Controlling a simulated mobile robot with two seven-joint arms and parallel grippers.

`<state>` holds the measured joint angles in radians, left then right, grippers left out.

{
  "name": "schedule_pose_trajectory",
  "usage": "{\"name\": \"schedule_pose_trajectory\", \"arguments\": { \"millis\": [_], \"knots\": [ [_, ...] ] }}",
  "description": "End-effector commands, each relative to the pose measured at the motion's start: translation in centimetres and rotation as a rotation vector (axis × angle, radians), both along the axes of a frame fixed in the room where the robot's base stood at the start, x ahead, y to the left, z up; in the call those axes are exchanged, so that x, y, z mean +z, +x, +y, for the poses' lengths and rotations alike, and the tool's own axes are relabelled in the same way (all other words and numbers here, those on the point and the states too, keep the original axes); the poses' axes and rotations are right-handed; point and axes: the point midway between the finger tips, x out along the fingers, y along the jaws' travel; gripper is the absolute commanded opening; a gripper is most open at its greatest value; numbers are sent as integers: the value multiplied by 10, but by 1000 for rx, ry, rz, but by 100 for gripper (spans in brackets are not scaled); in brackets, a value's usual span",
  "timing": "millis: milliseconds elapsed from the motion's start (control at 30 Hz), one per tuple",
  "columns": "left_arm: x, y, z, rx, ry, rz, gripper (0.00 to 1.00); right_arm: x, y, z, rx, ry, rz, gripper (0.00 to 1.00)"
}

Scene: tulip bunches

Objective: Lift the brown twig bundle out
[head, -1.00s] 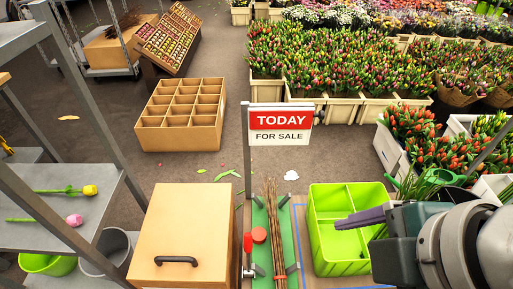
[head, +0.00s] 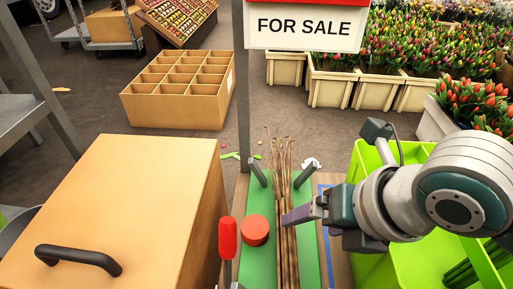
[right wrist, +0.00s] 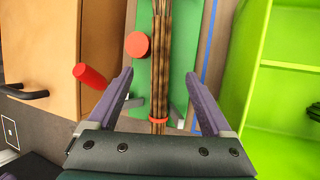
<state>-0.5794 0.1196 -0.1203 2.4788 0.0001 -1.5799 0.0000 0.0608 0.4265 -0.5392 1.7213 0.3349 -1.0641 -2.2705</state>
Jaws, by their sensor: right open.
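The brown twig bundle (head: 287,233) lies lengthwise on a green board (head: 262,270) between short grey posts. In the right wrist view the bundle (right wrist: 160,65) has an orange-red band (right wrist: 157,120) around it near the palm. My right gripper (head: 296,215) comes in from the right, with a purple finger at the bundle. In the right wrist view its two purple fingers (right wrist: 160,90) are spread, one on each side of the bundle, with gaps between. I cannot tell how high they are above the board. My left gripper is not in view.
A bright green crate (head: 372,265) stands right of the board. A brown box (head: 130,190) with a black handle stands left. A red-handled clamp (head: 227,238) and a red disc (head: 255,230) are close beside the bundle. A sign (head: 303,27) on a post stands behind.

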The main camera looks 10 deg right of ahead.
Motion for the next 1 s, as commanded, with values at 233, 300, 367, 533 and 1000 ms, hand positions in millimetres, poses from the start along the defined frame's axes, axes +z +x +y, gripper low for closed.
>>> {"name": "schedule_pose_trajectory", "arguments": {
  "millis": [233, 300, 367, 533, 1000],
  "knots": [
    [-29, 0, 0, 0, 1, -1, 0, -34, 10, 1, 46, -25, -13, 84],
    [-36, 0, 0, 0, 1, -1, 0, -44, 15, 4, 47, -23, -13, 84],
    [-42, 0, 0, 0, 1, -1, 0, -51, 19, 6, 46, -23, -12, 84],
    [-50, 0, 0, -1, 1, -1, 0, -61, 26, 8, 46, -24, -14, 84],
    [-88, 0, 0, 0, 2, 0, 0, -101, 51, 19, 46, -25, -14, 84]
  ]
}}
